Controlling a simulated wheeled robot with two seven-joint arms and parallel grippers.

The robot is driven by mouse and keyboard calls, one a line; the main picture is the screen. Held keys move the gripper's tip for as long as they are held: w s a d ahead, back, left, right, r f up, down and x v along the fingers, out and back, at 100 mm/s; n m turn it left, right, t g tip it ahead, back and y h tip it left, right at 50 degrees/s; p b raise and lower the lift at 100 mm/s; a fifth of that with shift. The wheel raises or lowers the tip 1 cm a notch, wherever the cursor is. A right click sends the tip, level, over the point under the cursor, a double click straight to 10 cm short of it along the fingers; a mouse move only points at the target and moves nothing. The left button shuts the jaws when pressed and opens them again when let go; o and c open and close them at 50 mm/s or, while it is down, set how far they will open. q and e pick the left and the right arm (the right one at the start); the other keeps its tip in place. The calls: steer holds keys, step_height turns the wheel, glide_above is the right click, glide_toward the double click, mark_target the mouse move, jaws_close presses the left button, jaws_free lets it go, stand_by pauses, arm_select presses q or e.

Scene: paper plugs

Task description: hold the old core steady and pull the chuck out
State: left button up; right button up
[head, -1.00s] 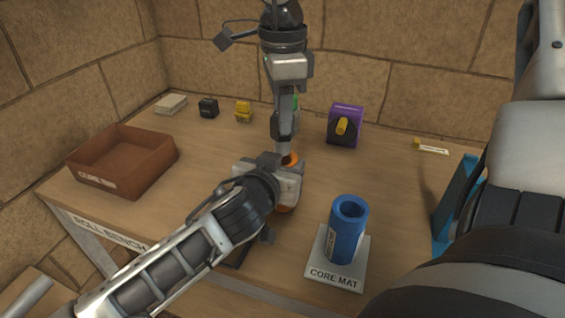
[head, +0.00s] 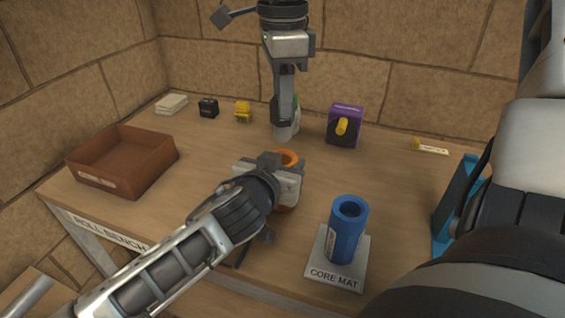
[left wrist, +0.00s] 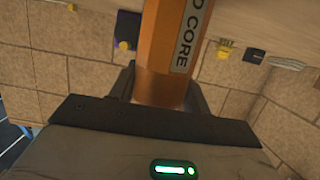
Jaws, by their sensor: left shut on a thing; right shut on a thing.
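The old core is an orange tube; its open top (head: 288,157) shows in the head view, and its "CORE" label shows in the left wrist view (left wrist: 172,45). My left gripper (head: 270,180) is shut around the core, which stands upright at the bench's front. My right gripper (head: 282,112) points down above and behind the core's mouth, shut on the chuck (head: 282,132). Only a small grey part of the chuck shows below the fingers. A gap shows between it and the core's rim. The core's lower part is mostly hidden by my left gripper.
A blue tube (head: 346,235) stands on the core mat (head: 322,279) at the right. A brown bin (head: 118,184) is at the left. A purple device (head: 345,112) with a yellow knob and small items line the back. A green-topped item (head: 296,103) is partly hidden behind my right gripper.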

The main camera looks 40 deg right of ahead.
arm_select(q)
steer(key=o, duration=1.3)
steer(key=shift+a, duration=0.1)
